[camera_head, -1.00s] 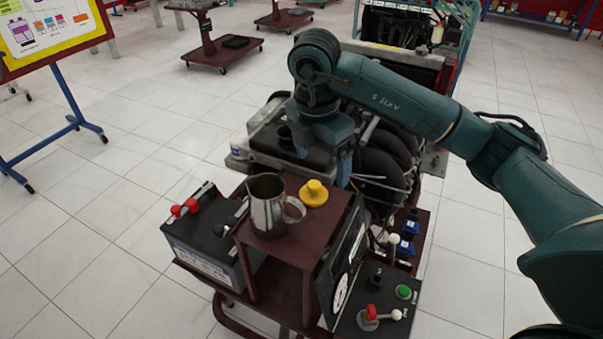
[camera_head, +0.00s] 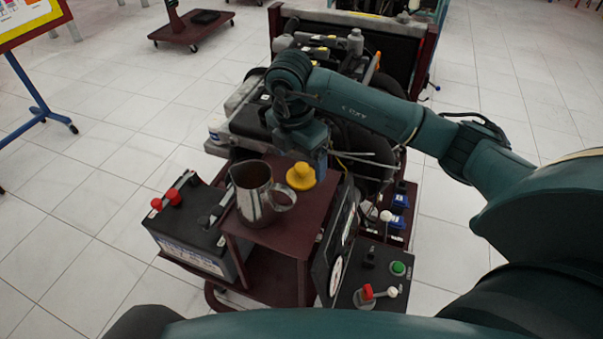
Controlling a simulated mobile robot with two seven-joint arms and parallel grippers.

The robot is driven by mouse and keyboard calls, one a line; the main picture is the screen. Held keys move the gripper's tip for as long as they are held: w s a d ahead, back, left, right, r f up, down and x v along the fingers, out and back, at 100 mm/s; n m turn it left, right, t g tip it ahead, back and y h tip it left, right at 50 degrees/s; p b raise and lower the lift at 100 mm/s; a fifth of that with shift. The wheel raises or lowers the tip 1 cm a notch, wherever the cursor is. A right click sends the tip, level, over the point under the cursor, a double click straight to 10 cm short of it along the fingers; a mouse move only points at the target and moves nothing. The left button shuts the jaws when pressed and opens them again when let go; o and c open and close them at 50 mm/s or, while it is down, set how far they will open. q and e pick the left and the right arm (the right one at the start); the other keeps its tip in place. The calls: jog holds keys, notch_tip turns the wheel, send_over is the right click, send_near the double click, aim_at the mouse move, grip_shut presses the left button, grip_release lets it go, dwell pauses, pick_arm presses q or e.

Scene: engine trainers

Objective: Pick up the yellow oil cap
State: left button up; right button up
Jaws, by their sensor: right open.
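The yellow oil cap (camera_head: 301,177) sits on the dark red top of the engine trainer's stand (camera_head: 273,236), just right of a metal jug (camera_head: 257,193). My right gripper (camera_head: 303,158) points down just behind the cap, its jaws open and empty. One finger shows close behind the cap's right side; I cannot tell whether it touches. The other finger is hard to make out against the dark engine. My left gripper is out of view.
The jug's handle reaches close to the cap. A battery (camera_head: 192,222) with red terminals stands at the left. A control panel (camera_head: 376,277) with a green button and levers is at the lower right. The engine (camera_head: 347,140) fills the space behind.

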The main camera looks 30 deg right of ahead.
aim_at(301, 167)
jog(key=f, duration=0.4)
jog(key=shift+w+d, duration=0.2)
jog(key=shift+d, duration=0.1)
jog(key=shift+c, duration=0.6)
jog(key=c, duration=0.9)
jog(key=shift+r, duration=0.1)
jog(key=shift+c, duration=0.2)
